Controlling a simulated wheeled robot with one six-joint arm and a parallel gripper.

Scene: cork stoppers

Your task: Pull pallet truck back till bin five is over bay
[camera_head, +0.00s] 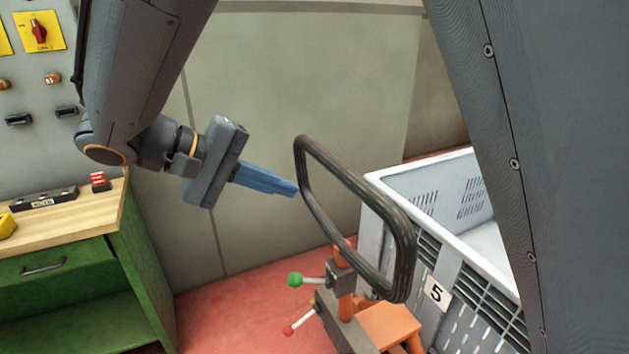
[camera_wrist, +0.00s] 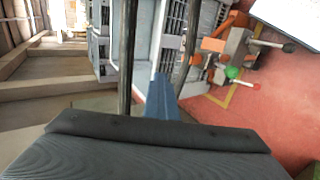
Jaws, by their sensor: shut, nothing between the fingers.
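My gripper (camera_head: 296,189) has blue fingers that are shut with nothing between them. Its tips are close to the left bar of the pallet truck's black loop handle (camera_head: 355,183); contact is not clear. In the wrist view, the finger tips (camera_wrist: 160,80) point between the two long bars of the handle (camera_wrist: 127,50). A pale grey bin (camera_head: 450,231) with a "5" label (camera_head: 437,293) stands behind the handle. No bay can be made out for certain.
A green workbench (camera_head: 145,260) with a wooden top stands at left. A green-knobbed lever (camera_head: 295,279) and a red-knobbed lever (camera_head: 288,331) stick out by the handle post. A yellow line (camera_wrist: 222,100) marks the red floor. A grey wall (camera_head: 300,70) is behind.

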